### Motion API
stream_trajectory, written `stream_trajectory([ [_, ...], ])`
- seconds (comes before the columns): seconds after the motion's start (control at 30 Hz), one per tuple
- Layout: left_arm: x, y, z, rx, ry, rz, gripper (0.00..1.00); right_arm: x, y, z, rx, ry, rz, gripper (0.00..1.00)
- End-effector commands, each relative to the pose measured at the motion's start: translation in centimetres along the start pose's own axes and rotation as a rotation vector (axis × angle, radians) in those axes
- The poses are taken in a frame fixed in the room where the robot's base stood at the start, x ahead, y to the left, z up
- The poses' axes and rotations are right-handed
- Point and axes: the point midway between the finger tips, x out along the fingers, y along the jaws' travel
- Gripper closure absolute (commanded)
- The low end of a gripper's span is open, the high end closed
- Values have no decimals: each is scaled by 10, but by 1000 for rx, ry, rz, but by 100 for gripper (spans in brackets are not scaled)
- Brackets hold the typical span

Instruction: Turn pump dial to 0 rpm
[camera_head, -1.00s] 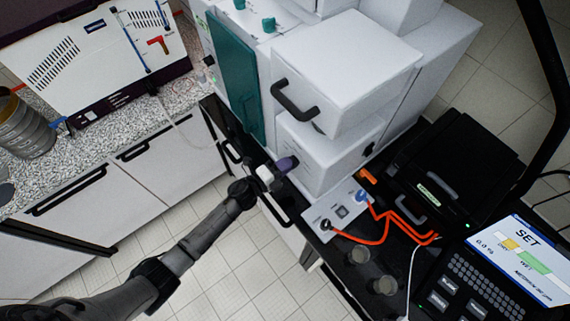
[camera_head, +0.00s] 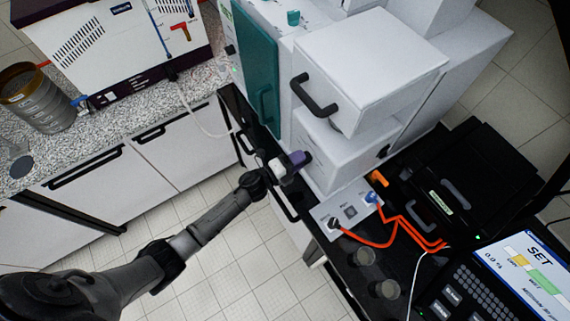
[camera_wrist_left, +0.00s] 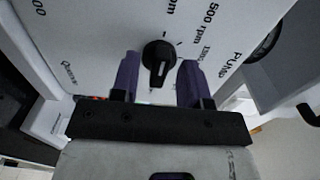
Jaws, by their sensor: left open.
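The pump dial (camera_wrist_left: 159,57) is a round black knob with a white pointer line on a white panel (camera_wrist_left: 95,30). The panel bears the words PUMP and 500 rpm, with other labels cut off. The pointer line faces the bottom of the left wrist view. My left gripper (camera_wrist_left: 159,68) is open, its purple fingers on either side of the knob; I cannot tell whether they touch it. In the head view my left gripper (camera_head: 292,161) is at the front of the lower white box (camera_head: 335,150), and the dial is hidden. My right gripper is out of view.
An upper white box with a black handle (camera_head: 312,95) overhangs close by. A control box (camera_head: 345,212) with orange cables (camera_head: 392,236) and a black case (camera_head: 465,180) are to the right. A stack of sieves (camera_head: 38,98) stands on the left counter. The tiled floor is clear.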

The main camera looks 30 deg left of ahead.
Motion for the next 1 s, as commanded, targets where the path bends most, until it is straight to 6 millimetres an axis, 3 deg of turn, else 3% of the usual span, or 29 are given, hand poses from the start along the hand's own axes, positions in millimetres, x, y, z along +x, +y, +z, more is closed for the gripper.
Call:
stream_trajectory([
  [0.23,-20,2,0,2,0,2,58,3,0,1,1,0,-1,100],
  [0.7,-108,2,0,-1,0,2,58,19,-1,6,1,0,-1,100],
  [1.0,-135,1,0,0,0,0,58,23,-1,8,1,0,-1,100],
])
